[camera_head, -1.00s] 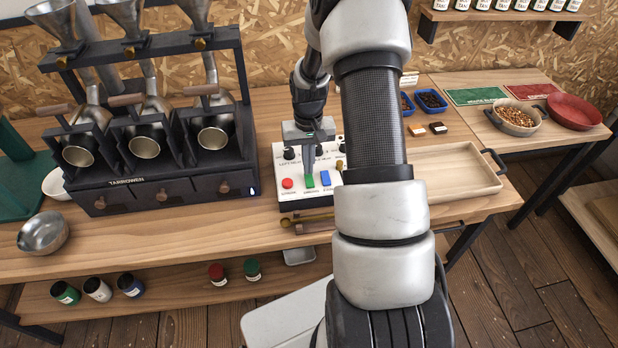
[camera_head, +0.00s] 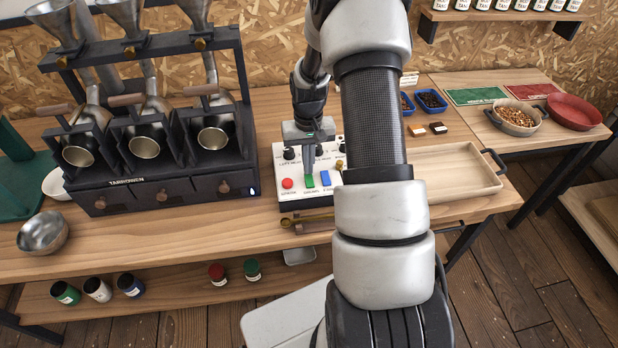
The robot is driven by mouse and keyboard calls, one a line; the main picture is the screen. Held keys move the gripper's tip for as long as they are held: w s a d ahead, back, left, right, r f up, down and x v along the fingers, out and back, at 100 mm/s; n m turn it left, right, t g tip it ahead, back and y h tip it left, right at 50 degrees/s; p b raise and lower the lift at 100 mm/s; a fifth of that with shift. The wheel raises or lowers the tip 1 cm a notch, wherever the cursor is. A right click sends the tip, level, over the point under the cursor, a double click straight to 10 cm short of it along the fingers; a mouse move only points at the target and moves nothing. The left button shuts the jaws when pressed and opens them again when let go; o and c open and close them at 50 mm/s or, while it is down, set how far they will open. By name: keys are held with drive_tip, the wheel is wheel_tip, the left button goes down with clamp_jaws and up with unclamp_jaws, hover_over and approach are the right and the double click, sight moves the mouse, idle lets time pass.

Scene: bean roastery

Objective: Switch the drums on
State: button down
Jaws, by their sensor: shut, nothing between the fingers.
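The drum machine (camera_head: 165,192) stands on the left of the bench, with three metal drums in a dark frame; one of them is the right drum (camera_head: 213,138). A white control panel (camera_head: 284,164) stands right of it. It has a red button (camera_head: 288,183), a green switch (camera_head: 309,181), a blue switch (camera_head: 325,176) and several dark knobs. My gripper (camera_head: 311,172) is shut and empty, pointing down over the panel just behind the green switch. I cannot tell whether it touches the switch. My arm and gripper hide the panel's right side and part of its knobs.
A wooden tray (camera_head: 459,158) lies right of my arm. Blue bowls of beans (camera_head: 431,101) stand behind it. A metal bowl (camera_head: 43,232) sits at the front left. A brown-handled tool (camera_head: 307,224) lies before the panel. Several jars (camera_head: 97,289) stand on the lower shelf.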

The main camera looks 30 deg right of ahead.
drive_tip(key=shift+f+b, duration=0.55)
drive_tip(key=shift+f, duration=0.2)
idle(0.3)
wheel_tip(320, 180, up, 7)
drive_tip(key=p, duration=0.4)
idle(0.6)
